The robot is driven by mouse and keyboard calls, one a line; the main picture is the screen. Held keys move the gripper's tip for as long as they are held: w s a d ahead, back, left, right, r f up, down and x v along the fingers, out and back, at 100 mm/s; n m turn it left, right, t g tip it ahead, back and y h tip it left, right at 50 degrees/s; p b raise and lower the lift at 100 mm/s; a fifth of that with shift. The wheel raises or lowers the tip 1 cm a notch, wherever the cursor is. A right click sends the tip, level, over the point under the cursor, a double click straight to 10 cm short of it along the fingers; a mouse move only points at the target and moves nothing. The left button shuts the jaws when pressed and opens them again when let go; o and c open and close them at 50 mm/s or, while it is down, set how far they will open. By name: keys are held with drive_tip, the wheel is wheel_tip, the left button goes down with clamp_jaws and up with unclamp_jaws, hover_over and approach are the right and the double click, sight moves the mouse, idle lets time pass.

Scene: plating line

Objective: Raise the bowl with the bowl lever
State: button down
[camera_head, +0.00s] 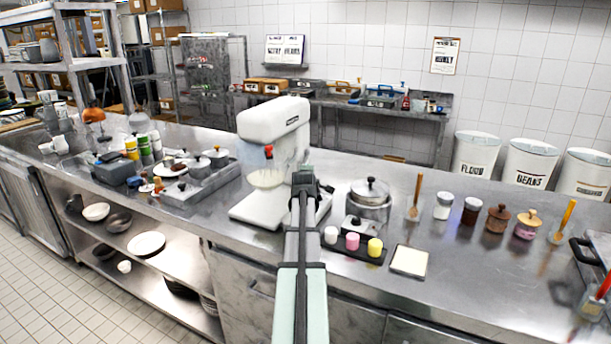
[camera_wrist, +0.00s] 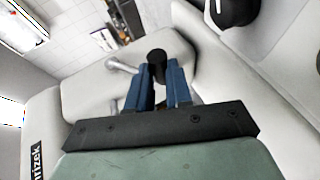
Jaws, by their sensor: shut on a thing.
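The white stand mixer (camera_head: 272,122) stands on the steel counter, with its pale bowl (camera_head: 266,179) under the head. My gripper (camera_head: 304,180) is at the mixer's right side and hides that side from the head camera. In the wrist view, the blue fingers of my gripper (camera_wrist: 161,72) are shut on the black knob of the bowl lever (camera_wrist: 157,55). The lever's shaft is mostly hidden by the fingers. A short silver handle (camera_wrist: 121,66) sticks out of the mixer body just left of the knob. The bowl is not clearly visible in the wrist view.
A lidded steel pot (camera_head: 370,195) stands close on the right of my arm. A dark tray (camera_head: 360,249) with small coloured cups is in front of it. A grey tray of containers (camera_head: 205,185) lies left of the mixer. Jars (camera_head: 470,210) stand farther right.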

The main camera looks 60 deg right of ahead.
drive_tip(key=shift+f, duration=0.6)
drive_tip(key=c, duration=1)
unclamp_jaws()
drive_tip(key=shift+d, duration=0.1)
drive_tip(key=shift+c, duration=0.2)
drive_tip(key=shift+r, duration=0.1)
drive_tip(key=shift+s+a+r, duration=0.1)
drive_tip(key=shift+a, duration=0.15)
drive_tip(key=v, duration=1.3)
drive_tip(key=shift+r, duration=0.1)
